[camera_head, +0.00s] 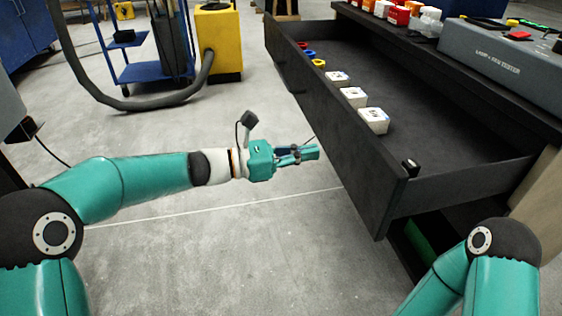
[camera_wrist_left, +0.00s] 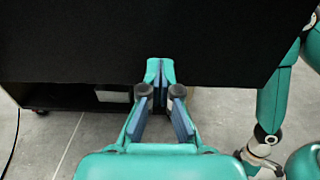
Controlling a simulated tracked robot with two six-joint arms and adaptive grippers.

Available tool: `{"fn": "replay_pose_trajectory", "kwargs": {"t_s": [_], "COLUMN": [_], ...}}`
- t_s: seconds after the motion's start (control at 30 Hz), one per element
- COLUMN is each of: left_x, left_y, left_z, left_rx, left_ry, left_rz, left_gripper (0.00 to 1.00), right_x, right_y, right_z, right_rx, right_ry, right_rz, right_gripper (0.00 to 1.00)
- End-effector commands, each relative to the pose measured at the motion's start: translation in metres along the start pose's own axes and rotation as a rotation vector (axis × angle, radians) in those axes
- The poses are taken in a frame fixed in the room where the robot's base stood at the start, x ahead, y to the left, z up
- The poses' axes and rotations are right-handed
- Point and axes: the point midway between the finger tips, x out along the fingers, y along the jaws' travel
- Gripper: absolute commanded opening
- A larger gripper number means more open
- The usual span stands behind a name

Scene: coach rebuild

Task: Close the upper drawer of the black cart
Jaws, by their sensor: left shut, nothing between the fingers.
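The upper drawer (camera_head: 400,195) of the black cart (camera_head: 455,55) is pulled far out, its dark front panel facing my left arm. My left gripper (camera_head: 314,152) is shut and empty, pointing at the outer face of that panel near its middle. In the left wrist view the shut fingertips (camera_wrist_left: 160,68) overlap the lower part of the dark panel (camera_wrist_left: 130,35). I cannot tell whether they touch it. My right arm shows at the lower right of the head view, but its gripper is out of view.
White boxes (camera_head: 354,97) and small coloured rings (camera_head: 318,63) lie in the drawer. A grey tester box (camera_head: 505,60) and small boxes (camera_head: 397,15) stand on the cart top. A blue trolley (camera_head: 137,72) and a yellow machine (camera_head: 222,45) stand at the back left.

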Motion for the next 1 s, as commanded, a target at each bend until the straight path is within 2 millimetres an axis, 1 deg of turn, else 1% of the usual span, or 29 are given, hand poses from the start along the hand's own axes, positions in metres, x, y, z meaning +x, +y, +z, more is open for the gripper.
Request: {"fn": "replay_pose_trajectory", "kwargs": {"t_s": [0.03, 0.1, 0.2, 0.3, 0.43, 0.8, 1.0], "left_x": [0.01, 0.021, 0.033, 0.04, 0.044, 0.044, 0.047], "left_y": [-0.001, -0.001, 0.0, 0.0, 0.0, 0.0, 0.004], "left_z": [-0.002, -0.003, -0.002, -0.001, 0.0, 0.0, 0.0], "left_rx": [0.003, 0.002, 0.002, 0.001, -0.001, 0.0, 0.0], "left_ry": [-0.002, 0.0, 0.0, 0.0, 0.0, 0.0, 0.001], "left_rz": [-0.004, -0.003, -0.002, -0.001, 0.0, 0.002, 0.019], "left_gripper": [0.0, 0.0, 0.0, 0.0, 0.0, 0.0, 0.0], "right_x": [0.005, 0.009, 0.013, 0.014, 0.015, 0.014, 0.013], "right_y": [0.002, 0.003, 0.004, 0.005, 0.005, 0.005, 0.005], "right_z": [0.0, 0.0, 0.0, 0.0, 0.0, 0.0, 0.0], "right_rx": [0.0, 0.0, 0.0, 0.0, 0.0, 0.0, 0.0], "right_ry": [0.0, 0.0, 0.0, 0.0, 0.0, 0.0, 0.0], "right_rz": [0.0, 0.0, 0.0, 0.0, 0.0, 0.0, 0.0], "right_gripper": [1.0, 1.0, 1.0, 1.0, 1.0, 1.0, 1.0]}}
